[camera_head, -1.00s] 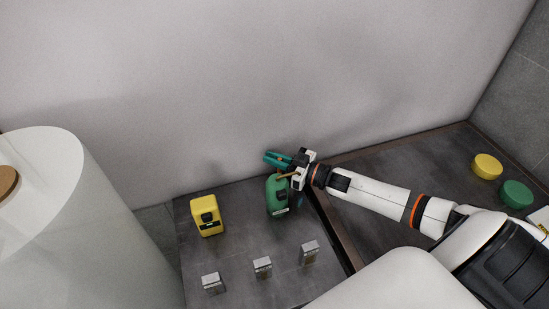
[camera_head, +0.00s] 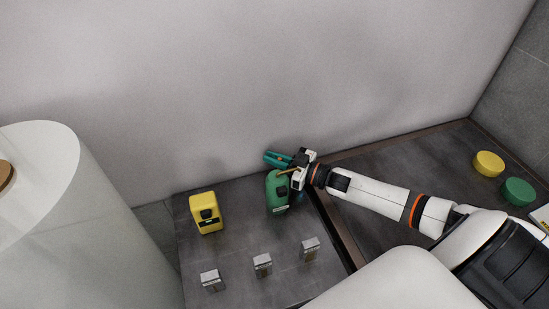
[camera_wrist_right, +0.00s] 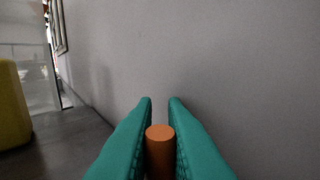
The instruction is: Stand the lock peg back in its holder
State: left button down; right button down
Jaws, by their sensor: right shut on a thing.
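The lock peg appears to be the orange-brown cylinder (camera_wrist_right: 160,150) between the teal fingers of my right gripper (camera_wrist_right: 160,102) in the right wrist view. Its round end faces the camera. In the head view, my right gripper (camera_head: 279,158) is shut on the peg beside the back wall, just above a green block-shaped unit (camera_head: 277,194). A thin orange-brown length (camera_head: 287,172) shows below the fingers, near the top of that unit. Whether it touches the unit is unclear. I cannot tell which thing is the peg's holder. My left gripper is out of view.
A yellow unit (camera_head: 206,214) stands left of the green one. Small metal-topped blocks (camera_head: 262,264) stand in a row in front. A yellow disc (camera_head: 488,163) and a green disc (camera_head: 517,191) lie at the right. A large white cylinder (camera_head: 60,230) stands at the left.

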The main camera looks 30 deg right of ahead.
jog(key=shift+f, duration=0.15)
jog(key=c, duration=1.4)
grip_release()
jog(key=shift+r, duration=0.2)
jog(key=shift+d, duration=0.1)
jog(key=shift+a+b+v, duration=0.2)
jog(key=shift+b+v, duration=0.85)
jog(key=shift+v, duration=4.9)
